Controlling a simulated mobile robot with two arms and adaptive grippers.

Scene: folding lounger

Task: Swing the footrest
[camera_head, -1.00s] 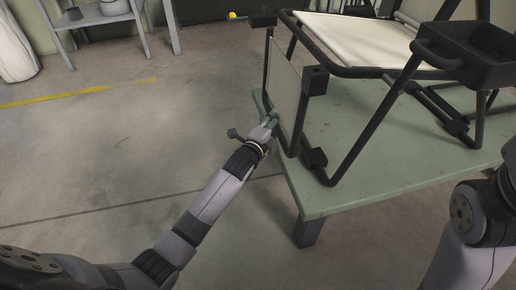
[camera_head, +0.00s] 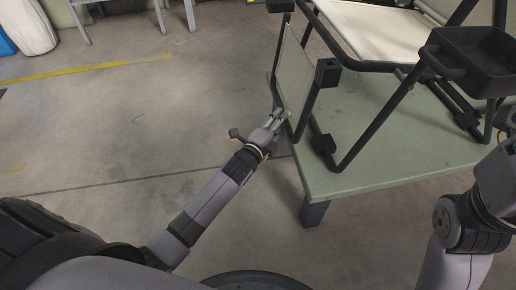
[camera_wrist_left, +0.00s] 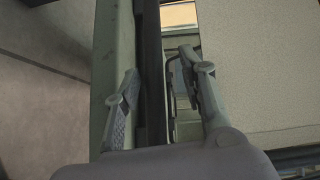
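The lounger stands on a green table (camera_head: 400,150). Its footrest (camera_head: 293,78), a pale panel in a dark tube frame, hangs steeply at the lounger's left end. My left gripper (camera_head: 279,118) is at the footrest's lower left side. In the left wrist view, the gripper (camera_wrist_left: 163,92) has its two fingers apart, with a dark frame tube (camera_wrist_left: 150,70) running between them. A gap shows between the tube and the right finger; contact with the left finger cannot be told. The pale panel (camera_wrist_left: 265,70) is right of the fingers. My right arm shows at the right edge, its gripper out of view.
A dark tray (camera_head: 480,60) is attached at the lounger's right side. The pale seat (camera_head: 375,30) lies behind the footrest. The concrete floor left of the table is clear. A grey shelf (camera_head: 95,12) and a white sack (camera_head: 32,25) stand at the far left.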

